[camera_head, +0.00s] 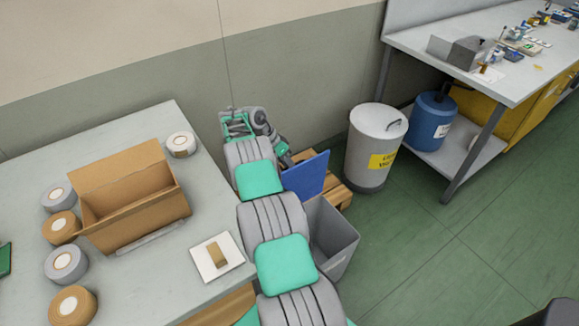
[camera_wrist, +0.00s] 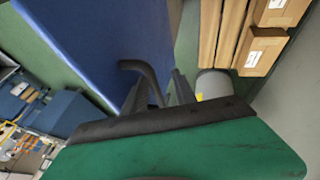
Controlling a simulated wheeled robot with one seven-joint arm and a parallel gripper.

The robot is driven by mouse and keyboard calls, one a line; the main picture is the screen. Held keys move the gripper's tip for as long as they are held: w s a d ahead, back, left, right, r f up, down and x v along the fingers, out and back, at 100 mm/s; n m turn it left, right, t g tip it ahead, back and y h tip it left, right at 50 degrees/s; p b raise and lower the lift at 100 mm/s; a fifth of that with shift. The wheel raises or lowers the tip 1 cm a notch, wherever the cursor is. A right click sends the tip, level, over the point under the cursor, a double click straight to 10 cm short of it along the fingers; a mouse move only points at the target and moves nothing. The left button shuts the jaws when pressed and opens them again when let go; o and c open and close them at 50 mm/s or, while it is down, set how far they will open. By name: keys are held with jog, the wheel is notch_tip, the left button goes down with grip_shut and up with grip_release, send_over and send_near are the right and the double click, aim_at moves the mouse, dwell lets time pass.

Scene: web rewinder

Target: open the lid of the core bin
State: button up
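The core bin (camera_head: 333,241) is a grey, open-topped box on the floor beside the left table. Its blue lid (camera_head: 306,176) stands steeply raised at the bin's far side, and part of the bin's inside shows. In the wrist view the blue lid (camera_wrist: 105,35) fills the upper middle, with a dark curved handle (camera_wrist: 133,66) in front of it. My gripper (camera_wrist: 160,88) is at this handle, its two dark fingers apart, with the handle's bar seeming to pass between them. Contact cannot be made out. In the head view my arm reaches behind the lid, and the fingertips are hidden.
A left table (camera_head: 205,290) bears a cardboard box (camera_head: 135,208) and several tape rolls. A grey lidded drum (camera_head: 372,150) and a blue container (camera_head: 432,120) stand to the right.

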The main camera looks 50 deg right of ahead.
jog(key=shift+r, duration=0.1)
jog(key=s+a+r, duration=0.1)
jog(key=r, duration=0.2)
jog(key=s+a+r+b, duration=0.1)
jog(key=r, duration=0.2)
jog(key=s+a+r+b, duration=0.1)
jog(key=r, duration=0.2)
jog(key=shift+s+a, duration=0.15)
jog(key=shift+s, duration=0.25)
jog(key=s+a+r+b, duration=0.1)
jog(key=s+a+r, duration=0.3)
jog(key=s+a, duration=0.2)
jog(key=shift+s+b, duration=0.35)
